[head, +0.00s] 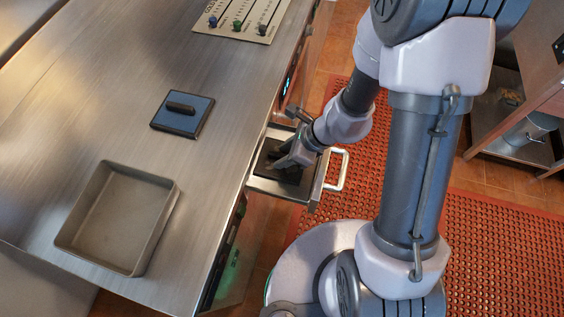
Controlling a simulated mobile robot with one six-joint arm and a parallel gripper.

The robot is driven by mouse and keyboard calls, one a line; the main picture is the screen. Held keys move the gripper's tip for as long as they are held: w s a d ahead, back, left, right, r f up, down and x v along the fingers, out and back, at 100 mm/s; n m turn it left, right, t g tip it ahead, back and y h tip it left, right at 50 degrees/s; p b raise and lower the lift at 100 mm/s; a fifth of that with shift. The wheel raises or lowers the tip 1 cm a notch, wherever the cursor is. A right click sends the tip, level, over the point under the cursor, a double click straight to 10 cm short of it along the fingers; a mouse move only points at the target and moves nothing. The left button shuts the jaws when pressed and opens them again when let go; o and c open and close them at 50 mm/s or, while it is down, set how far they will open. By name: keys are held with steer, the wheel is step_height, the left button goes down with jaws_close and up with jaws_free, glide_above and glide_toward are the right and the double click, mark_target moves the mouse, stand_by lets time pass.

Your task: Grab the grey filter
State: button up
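An open metal drawer (312,195) sticks out of the counter's right side, with its handle toward the right. My gripper (281,161) reaches down into this drawer. A dark, flat thing (266,152) lies in the drawer under and beside my gripper; it may be the grey filter, but I cannot tell for sure. The fingertips overlap it in the picture. I cannot tell whether the fingers touch it or are closed on it, as they are small and dark here.
On the steel counter (125,90) lie a dark blue-grey press with a black handle (182,113) and an empty shallow metal pan (172,208). A panel with coloured sliders (240,22) is at the back. Red perforated mats (500,240) cover the floor. A steel shelf (515,140) stands right.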

steer(key=shift+c, duration=0.2)
jaws_close()
